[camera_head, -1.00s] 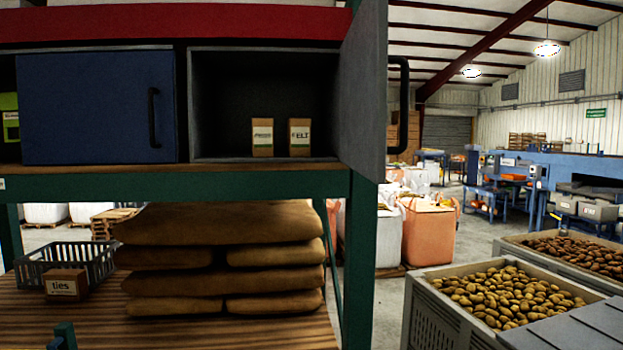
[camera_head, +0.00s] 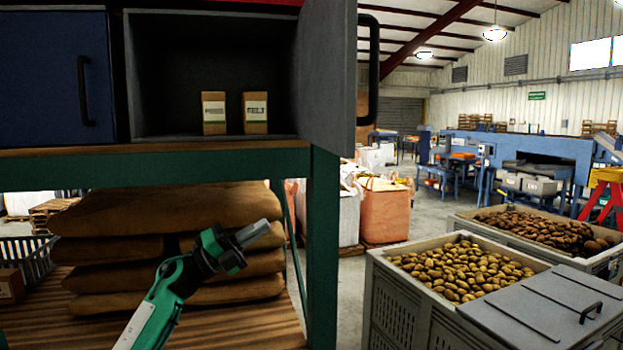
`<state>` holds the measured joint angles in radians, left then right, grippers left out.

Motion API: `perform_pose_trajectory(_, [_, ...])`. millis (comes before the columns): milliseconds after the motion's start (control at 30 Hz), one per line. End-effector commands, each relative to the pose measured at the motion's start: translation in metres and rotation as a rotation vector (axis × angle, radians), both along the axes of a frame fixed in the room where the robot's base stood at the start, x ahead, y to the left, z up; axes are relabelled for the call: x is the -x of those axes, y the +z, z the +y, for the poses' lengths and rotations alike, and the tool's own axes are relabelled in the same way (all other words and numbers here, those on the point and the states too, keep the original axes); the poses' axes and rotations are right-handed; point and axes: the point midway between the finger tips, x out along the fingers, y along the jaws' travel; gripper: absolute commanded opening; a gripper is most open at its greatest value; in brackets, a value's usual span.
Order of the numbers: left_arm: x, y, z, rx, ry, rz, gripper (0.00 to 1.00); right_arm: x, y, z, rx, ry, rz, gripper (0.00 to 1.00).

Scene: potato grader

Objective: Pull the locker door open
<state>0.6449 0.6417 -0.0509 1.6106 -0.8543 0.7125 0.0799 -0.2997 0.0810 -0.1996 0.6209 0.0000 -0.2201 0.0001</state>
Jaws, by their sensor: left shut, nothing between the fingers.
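The right locker door (camera_head: 327,68) stands swung wide open on its right-hand side, with its dark handle (camera_head: 374,65) at the door's free edge. The open locker (camera_head: 213,52) is dark inside and holds two small cartons, a left one (camera_head: 214,112) and a right one (camera_head: 255,112). A blue locker door (camera_head: 56,75) to the left is closed, with a black vertical handle (camera_head: 86,90). My left gripper (camera_head: 258,232) is shut and empty, in front of the stacked sacks, below the locker and apart from both doors. My right gripper is out of view.
Brown sacks (camera_head: 100,249) lie stacked on a wooden shelf (camera_head: 255,326). A green post (camera_head: 322,250) stands right of them. Potato crates, a near one (camera_head: 400,305) and a far one (camera_head: 590,262), stand at the right. A grey basket (camera_head: 32,255) is at the left.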

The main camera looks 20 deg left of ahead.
Motion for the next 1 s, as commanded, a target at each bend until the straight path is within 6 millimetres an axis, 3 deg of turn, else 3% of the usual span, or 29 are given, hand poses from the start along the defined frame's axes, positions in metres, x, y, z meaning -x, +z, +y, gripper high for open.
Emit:
perform_pose_trajectory(33, [0.029, 0.046, -0.010, -0.109, -0.013, -0.115, 0.00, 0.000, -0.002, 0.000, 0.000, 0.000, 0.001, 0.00])
perform_pose_trajectory(100, [0.068, 0.093, -0.024, -0.259, -0.020, -0.250, 0.00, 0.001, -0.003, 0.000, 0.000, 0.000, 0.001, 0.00])
perform_pose_trajectory(200, [0.126, 0.141, -0.043, -0.478, -0.003, -0.425, 0.00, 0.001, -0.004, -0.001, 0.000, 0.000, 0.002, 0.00])
perform_pose_trajectory(300, [0.176, 0.170, -0.057, -0.681, 0.042, -0.566, 0.00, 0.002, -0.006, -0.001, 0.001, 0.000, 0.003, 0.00])
perform_pose_trajectory(433, [0.222, 0.186, -0.067, -0.878, 0.109, -0.685, 0.00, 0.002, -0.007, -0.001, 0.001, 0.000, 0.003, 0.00])
perform_pose_trajectory(533, [0.240, 0.191, -0.070, -0.967, 0.150, -0.731, 0.00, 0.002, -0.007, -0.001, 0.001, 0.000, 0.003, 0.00])
perform_pose_trajectory(667, [0.248, 0.194, -0.074, -1.011, 0.171, -0.752, 0.00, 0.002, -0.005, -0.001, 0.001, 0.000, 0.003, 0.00])
perform_pose_trajectory(833, [0.239, 0.197, -0.090, -1.009, 0.168, -0.752, 0.00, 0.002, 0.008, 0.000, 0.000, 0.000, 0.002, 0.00])
perform_pose_trajectory(1000, [0.223, 0.199, -0.120, -1.007, 0.165, -0.752, 0.00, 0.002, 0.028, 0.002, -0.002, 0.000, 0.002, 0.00])
